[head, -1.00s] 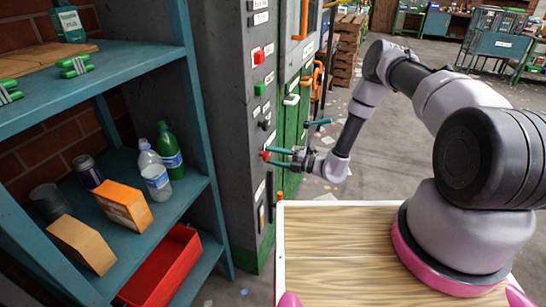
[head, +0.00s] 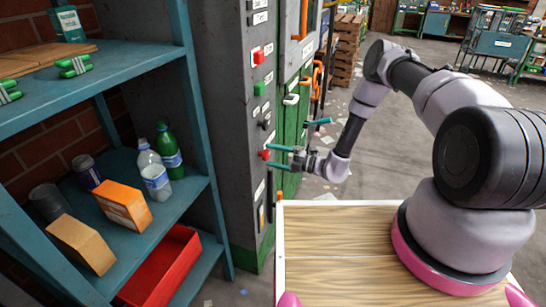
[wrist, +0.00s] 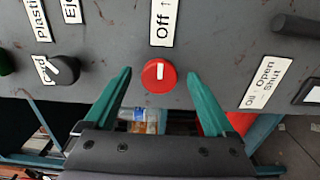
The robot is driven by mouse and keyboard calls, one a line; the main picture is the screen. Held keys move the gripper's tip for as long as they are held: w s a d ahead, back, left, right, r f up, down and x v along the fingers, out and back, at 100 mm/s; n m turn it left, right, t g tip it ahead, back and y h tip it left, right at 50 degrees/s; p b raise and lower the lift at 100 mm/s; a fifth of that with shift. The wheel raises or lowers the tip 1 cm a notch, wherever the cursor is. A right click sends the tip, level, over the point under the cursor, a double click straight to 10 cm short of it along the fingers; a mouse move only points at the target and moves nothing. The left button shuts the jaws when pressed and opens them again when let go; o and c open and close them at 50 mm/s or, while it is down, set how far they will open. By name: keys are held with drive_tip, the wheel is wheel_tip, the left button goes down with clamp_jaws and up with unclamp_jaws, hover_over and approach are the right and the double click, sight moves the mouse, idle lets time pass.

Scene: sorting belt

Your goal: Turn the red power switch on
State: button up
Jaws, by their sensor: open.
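The red power switch (wrist: 159,74) is a round red knob on the grey panel. Its white mark stands upright in the wrist view, in line with the "Off" label (wrist: 162,23) above it. The switch also shows small in the head view (head: 264,155). My gripper (wrist: 159,75) is open, with one teal finger on each side of the knob and a gap on both sides. The fingertips are close to the panel; whether they touch it I cannot tell. In the head view my gripper is at the cabinet front, partly covering the area around the switch.
A black knob (wrist: 62,69) is left of the switch, and a dark handle (wrist: 296,27) is at upper right. Other controls line the cabinet. A blue shelf (head: 195,187) with bottles and boxes stands to the left in the head view.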

drive_tip(key=v, duration=1)
drive_tip(key=shift+d, duration=0.2)
drive_tip(key=shift+s, duration=0.1)
drive_tip(key=s+d+r+n+g+h, duration=0.1)
drive_tip(key=s+r+n+g+h, duration=0.2)
drive_tip(key=r+n, duration=0.95)
drive_tip(key=s+d+r+n+g+h, duration=0.15)
drive_tip(key=r+n+g, duration=0.5)
drive_tip(key=r, duration=1.15)
drive_tip(key=s+d+r+n+t+h, duration=0.5)
drive_tip(key=s+r+n, duration=0.3)
drive_tip(key=r, duration=0.3)
drive_tip(key=s+d+r+n+t+h, duration=0.5)
drive_tip(key=s+d+r+n, duration=0.3)
drive_tip(key=s+r+n, duration=0.1)
drive_tip(key=v, duration=0.3)
drive_tip(key=shift+a+f+t+h, duration=0.1)
drive_tip(key=shift+a+t+h, duration=0.05)
drive_tip(key=shift+t+h, duration=0.1)
drive_tip(key=shift+c, duration=0.3)
